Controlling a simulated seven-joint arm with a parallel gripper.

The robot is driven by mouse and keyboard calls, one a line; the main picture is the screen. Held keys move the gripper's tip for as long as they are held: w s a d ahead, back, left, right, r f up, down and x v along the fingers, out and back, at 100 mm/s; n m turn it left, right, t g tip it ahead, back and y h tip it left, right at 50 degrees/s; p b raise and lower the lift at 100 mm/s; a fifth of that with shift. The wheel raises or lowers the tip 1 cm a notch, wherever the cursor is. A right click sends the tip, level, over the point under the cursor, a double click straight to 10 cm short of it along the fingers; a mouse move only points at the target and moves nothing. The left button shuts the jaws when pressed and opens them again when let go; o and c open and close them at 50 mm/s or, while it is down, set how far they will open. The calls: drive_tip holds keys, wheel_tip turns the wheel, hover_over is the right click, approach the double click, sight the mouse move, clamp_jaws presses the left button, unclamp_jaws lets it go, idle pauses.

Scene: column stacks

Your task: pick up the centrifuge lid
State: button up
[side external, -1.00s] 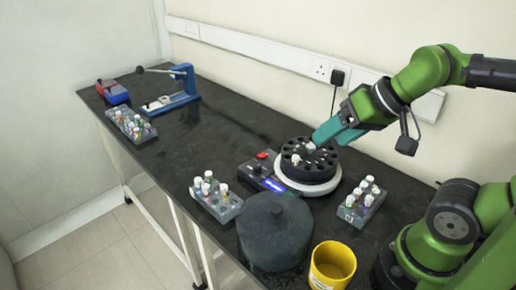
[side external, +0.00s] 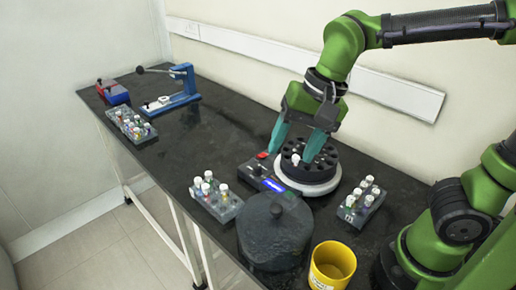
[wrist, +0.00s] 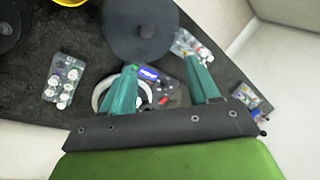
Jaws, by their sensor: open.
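The centrifuge lid (side external: 274,226) is a dark grey round cover with a small knob on top. It rests on the black bench in front of the centrifuge in the side external view, and shows at the top of the wrist view (wrist: 138,30). The centrifuge (side external: 308,184) has a white base, a black rotor with holes and a control box with a lit display. My gripper (side external: 293,152) has two teal fingers spread apart and empty, above the centrifuge and apart from the lid. The wrist view also shows the fingers (wrist: 165,82).
A yellow container (side external: 332,268) stands right of the lid. Vial racks stand left (side external: 216,199) and right (side external: 362,203) of the centrifuge. Another rack (side external: 131,124), a blue device (side external: 175,91) and a red-and-blue item (side external: 113,92) stand at the far left. The bench middle is clear.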

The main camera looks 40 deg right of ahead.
drive_tip(key=w+a+m+g+h, duration=0.2)
drive_tip(key=a+m, duration=0.1)
drive_tip(key=m, duration=1.6)
hover_over(276, 208)
drive_tip(key=shift+g+h, duration=0.3)
drive_tip(key=shift+g, duration=0.1)
drive_tip(key=f, duration=0.9)
drive_tip(key=shift+w+d, duration=0.1)
drive_tip(key=shift+w, duration=0.25)
drive_tip(key=shift+s+f, duration=0.15)
drive_tip(key=shift+f, duration=1.25)
drive_tip(key=shift+s+f, duration=0.15)
drive_tip(key=shift+f, duration=1.2)
clamp_jaws()
